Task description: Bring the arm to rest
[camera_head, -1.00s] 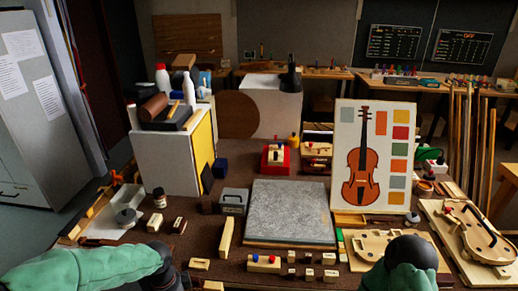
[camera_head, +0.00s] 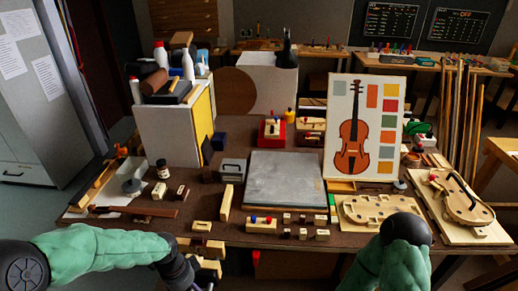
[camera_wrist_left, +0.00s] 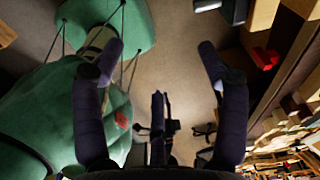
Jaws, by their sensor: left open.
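My left arm (camera_head: 95,246) is green and comes in from the left, in front of the bench's near edge. Its dark wrist hangs at the bottom of the head view, where the fingers are not clear. In the left wrist view my left gripper (camera_wrist_left: 158,58) has its two dark fingers wide apart, with nothing between them but floor behind. My right arm (camera_head: 392,258) is bent at the bottom right of the head view, with a dark round joint. The right gripper is out of view.
The bench (camera_head: 300,182) holds a grey slab (camera_head: 286,180), a violin picture board (camera_head: 363,130), violin parts (camera_head: 380,212) and several small blocks. Small wooden pieces (camera_head: 206,246) lie at the front edge close to my left wrist. Bare floor (camera_wrist_left: 170,30) shows below the left gripper.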

